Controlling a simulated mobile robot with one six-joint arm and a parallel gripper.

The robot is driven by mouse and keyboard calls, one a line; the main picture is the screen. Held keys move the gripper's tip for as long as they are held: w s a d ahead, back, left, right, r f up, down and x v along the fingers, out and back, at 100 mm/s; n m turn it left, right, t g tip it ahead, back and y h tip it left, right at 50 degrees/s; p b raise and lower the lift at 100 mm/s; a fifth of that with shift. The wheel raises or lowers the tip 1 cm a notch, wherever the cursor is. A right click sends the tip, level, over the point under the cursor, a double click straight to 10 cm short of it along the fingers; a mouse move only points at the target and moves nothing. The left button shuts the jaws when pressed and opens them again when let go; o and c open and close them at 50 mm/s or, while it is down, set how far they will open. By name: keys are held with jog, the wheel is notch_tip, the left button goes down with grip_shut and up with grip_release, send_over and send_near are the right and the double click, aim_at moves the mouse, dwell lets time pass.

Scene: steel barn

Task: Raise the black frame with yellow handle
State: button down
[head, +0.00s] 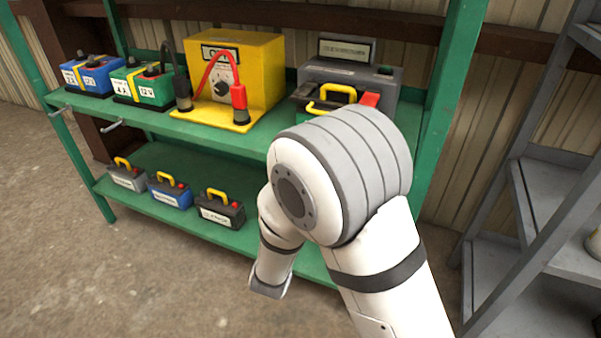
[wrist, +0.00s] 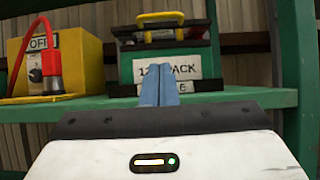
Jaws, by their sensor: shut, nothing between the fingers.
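The black frame (wrist: 201,33) with its yellow handle (wrist: 172,17) sits on a green pack (wrist: 190,67) in the wrist view, upper middle. In the head view the yellow handle (head: 333,92) shows on the top green shelf at the right, in front of a grey unit (head: 375,76); my arm hides the lower part of the pack. My gripper (wrist: 158,88) is shut and empty. Its blue-grey fingers overlap the pack's white label in the wrist view, below the handle. I cannot tell how far they are from it. The fingers are hidden in the head view.
A yellow box (head: 262,70) with red and black clamps stands left of the pack on the top shelf (head: 215,133). Blue (head: 95,75) and green (head: 150,88) batteries stand farther left. Several handled batteries sit on the lower shelf (head: 160,205). A grey rack (head: 545,200) stands right.

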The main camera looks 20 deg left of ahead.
jog(key=w+r+b, duration=0.2)
jog(key=w+r, duration=0.4)
jog(key=r, duration=0.1)
jog(key=shift+d+r, duration=0.2)
jog(key=shift+d, duration=0.05)
jog(key=shift+s+r, duration=0.1)
jog(key=shift+s, duration=0.05)
jog(key=shift+r+g+p, duration=0.5)
jog(key=shift+g+p, duration=0.1)
jog(key=shift+p, duration=0.4)
